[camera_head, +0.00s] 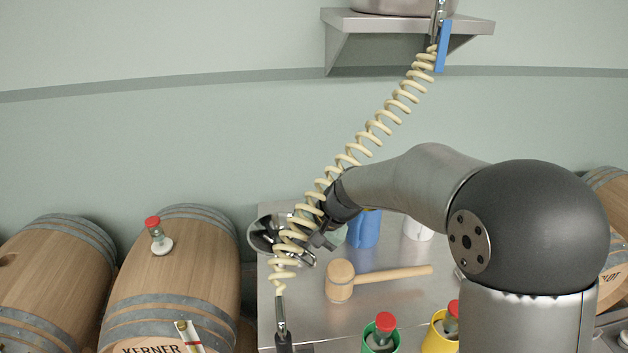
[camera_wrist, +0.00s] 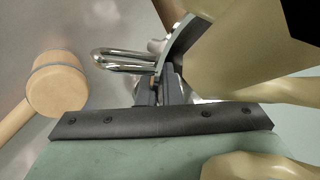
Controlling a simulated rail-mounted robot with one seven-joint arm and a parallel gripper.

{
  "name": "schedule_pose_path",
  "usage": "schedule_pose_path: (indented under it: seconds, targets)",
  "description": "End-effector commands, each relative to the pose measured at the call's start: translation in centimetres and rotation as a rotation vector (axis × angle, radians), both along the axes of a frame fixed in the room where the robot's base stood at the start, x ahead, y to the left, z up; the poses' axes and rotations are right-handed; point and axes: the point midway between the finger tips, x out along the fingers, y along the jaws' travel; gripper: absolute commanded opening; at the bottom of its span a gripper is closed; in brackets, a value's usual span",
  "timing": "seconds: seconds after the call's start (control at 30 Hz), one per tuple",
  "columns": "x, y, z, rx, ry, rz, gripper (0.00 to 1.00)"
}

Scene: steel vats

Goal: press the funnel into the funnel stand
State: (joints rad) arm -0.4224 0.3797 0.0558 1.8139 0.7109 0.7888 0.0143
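The steel funnel (camera_head: 260,233) is at the left end of the steel table in the head view, its wide mouth partly covered by the hose coils. My gripper (camera_head: 315,240) is at the funnel's right side. In the wrist view, my gripper's dark fingers (camera_wrist: 170,88) meet at the funnel's looped wire handle (camera_wrist: 122,61) and appear shut on it. The funnel's curved rim (camera_wrist: 186,38) shows just beyond. I cannot make out the funnel stand; it may be hidden under the funnel, hose or gripper. Whether the funnel touches a stand is not visible.
A cream coiled hose (camera_head: 377,127) hangs from the wall shelf (camera_head: 465,24) across the gripper, and its coils crowd the wrist view. A wooden mallet (camera_head: 341,281) lies on the table (camera_head: 300,325). Blue (camera_head: 364,229), green (camera_head: 378,345) and yellow (camera_head: 436,338) containers stand nearby. Barrels (camera_head: 180,275) are left.

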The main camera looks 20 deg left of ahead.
Motion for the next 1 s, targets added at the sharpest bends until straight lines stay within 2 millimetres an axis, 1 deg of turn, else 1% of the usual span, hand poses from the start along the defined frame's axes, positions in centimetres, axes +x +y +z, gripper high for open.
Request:
schedule_pose_path:
  seconds: [0.03, 0.1, 0.2, 0.3, 0.4, 0.5, 0.6, 1.0]
  targets:
    - [1.8, 0.5, 1.6, 0.002, -0.007, -0.118, 0.0]
    - [3.9, 1.0, 3.0, 0.002, -0.007, -0.278, 0.0]
    - [6.4, 1.6, 4.8, -0.002, -0.006, -0.46, 0.0]
    - [8.1, 1.9, 6.2, -0.005, -0.005, -0.593, 0.0]
    - [9.3, 2.2, 7.2, -0.005, -0.002, -0.683, 0.0]
    - [9.9, 2.2, 7.8, -0.007, 0.002, -0.735, 0.0]
    - [10.1, 2.2, 8.0, -0.007, 0.004, -0.754, 0.0]
    - [10.1, 2.2, 8.1, -0.009, 0.007, -0.756, 0.0]
